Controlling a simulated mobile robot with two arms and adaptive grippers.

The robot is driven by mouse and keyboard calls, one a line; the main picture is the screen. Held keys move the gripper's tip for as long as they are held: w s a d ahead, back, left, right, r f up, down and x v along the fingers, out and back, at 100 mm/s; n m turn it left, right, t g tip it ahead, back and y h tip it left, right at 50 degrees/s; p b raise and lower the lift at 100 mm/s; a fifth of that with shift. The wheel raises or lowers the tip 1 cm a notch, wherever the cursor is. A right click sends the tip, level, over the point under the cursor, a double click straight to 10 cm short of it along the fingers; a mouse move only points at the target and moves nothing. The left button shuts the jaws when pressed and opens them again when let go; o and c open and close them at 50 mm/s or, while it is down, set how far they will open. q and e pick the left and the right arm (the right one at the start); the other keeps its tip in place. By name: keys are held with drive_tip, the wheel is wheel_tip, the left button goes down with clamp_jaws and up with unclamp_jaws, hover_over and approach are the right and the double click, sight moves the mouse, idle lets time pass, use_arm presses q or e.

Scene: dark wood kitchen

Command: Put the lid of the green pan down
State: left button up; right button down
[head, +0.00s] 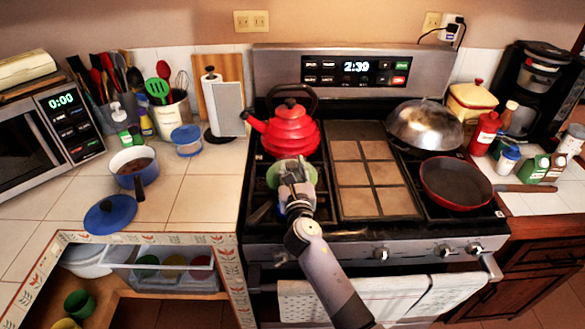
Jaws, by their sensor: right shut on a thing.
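My right gripper (292,172) is over the front left burner of the stove. It is shut on the lid of the green pan (273,177), whose green edge shows on both sides of the fingers. The gripper and wrist hide the lid's middle and its knob. A dark handle (262,212) shows at the lower left of the lid. The pan body is mostly hidden, so I cannot tell whether the lid rests on it or is held just above. My left gripper is not in view.
A red kettle (290,130) stands right behind the lid. A griddle plate (374,175) fills the stove's middle; a domed steel lid (424,124) and a red pan (455,183) are to the right. A blue pot (134,168) and blue lid (110,214) sit on the left counter, with bare tiles (205,200) beside them.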

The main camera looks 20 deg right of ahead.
drive_tip(key=c, duration=1.2)
unclamp_jaws()
drive_tip(key=shift+s+r+p, duration=0.15)
drive_tip(key=shift+r+p, duration=0.4)
drive_tip(key=shift+s+a+b, duration=0.2)
drive_tip(key=shift+s+a, duration=0.2)
drive_tip(key=shift+s, duration=1.5)
drive_tip(key=shift+s+a+b, duration=0.2)
drive_tip(key=shift+s+a, duration=0.2)
drive_tip(key=shift+s, duration=1.55)
drive_tip(key=shift+s+a+b, duration=0.2)
drive_tip(key=shift+s+a, duration=0.2)
drive_tip(key=shift+s, duration=1.5)
